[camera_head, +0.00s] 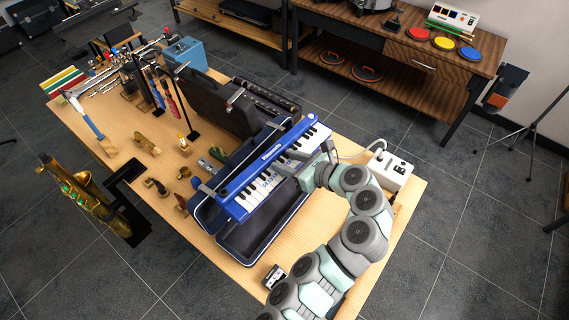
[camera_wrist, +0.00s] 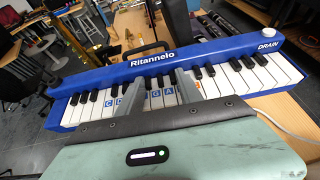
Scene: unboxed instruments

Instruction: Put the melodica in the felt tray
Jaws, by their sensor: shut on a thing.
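The melodica (camera_head: 268,172) is blue with white and black keys. The melodica hangs, slightly tilted, above an open dark-lined tray (camera_head: 262,238) with a blue rim. This tray looks like the felt tray. The melodica hides much of its inside, so I cannot tell whether they touch.
A black instrument case (camera_head: 205,98) stands open behind the tray. A white box with sockets (camera_head: 391,170) sits at the table's right edge. Small wooden items (camera_head: 157,186) lie left of the tray.

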